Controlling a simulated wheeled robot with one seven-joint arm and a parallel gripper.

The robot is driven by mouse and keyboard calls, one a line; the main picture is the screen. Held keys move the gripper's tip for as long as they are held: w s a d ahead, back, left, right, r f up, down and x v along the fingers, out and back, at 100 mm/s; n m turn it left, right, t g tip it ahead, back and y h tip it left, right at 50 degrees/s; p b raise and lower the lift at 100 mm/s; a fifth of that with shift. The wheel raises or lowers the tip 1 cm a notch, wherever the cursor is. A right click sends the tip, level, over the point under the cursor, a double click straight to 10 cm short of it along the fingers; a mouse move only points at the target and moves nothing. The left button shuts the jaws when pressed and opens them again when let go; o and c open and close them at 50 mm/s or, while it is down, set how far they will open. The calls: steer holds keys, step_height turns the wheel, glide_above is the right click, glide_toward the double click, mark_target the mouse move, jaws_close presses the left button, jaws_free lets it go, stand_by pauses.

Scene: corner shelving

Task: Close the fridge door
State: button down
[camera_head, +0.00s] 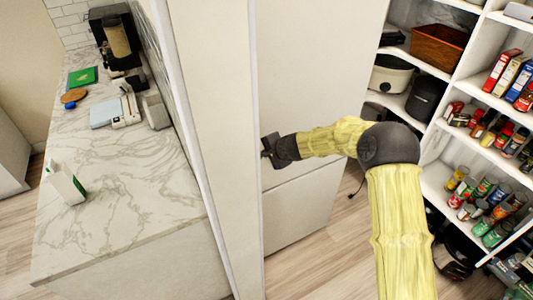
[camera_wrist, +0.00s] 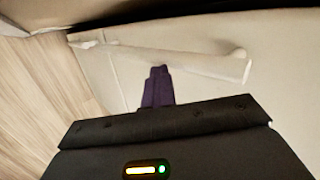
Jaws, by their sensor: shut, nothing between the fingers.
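The fridge door (camera_head: 310,70) is a tall, pale, flat panel in the middle of the head view, above a lower front panel (camera_head: 300,215). I cannot tell how far it stands open. My gripper (camera_head: 268,150) is at the left edge of this panel, at the end of my yellow-sleeved arm. In the wrist view my dark gripper fingers (camera_wrist: 157,72) are together and empty, pointing at a pale bar handle (camera_wrist: 180,60) on a cream surface. They are close to the handle; I cannot tell whether they touch it.
Open pantry shelves (camera_head: 470,90) with cans and boxes are at the right. Wooden floor (camera_head: 350,235) shows between.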

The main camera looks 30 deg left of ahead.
steer(key=shift+s+a+r, duration=0.4)
steer(key=shift+a+r, duration=0.1)
steer(key=shift+a, duration=0.2)
steer(key=shift+w+d, duration=0.1)
steer(key=s+d+r+b, duration=0.1)
steer(key=d+r+b, duration=0.1)
steer(key=d, duration=0.4)
steer(key=s+d+r+b, duration=0.2)
steer(key=d+r+b, duration=0.1)
steer(key=d+b, duration=0.2)
steer(key=shift+s+d+r, duration=0.25)
steer(key=shift+d+r, duration=0.1)
steer(key=shift+d, duration=0.1)
steer(key=shift+s, duration=0.1)
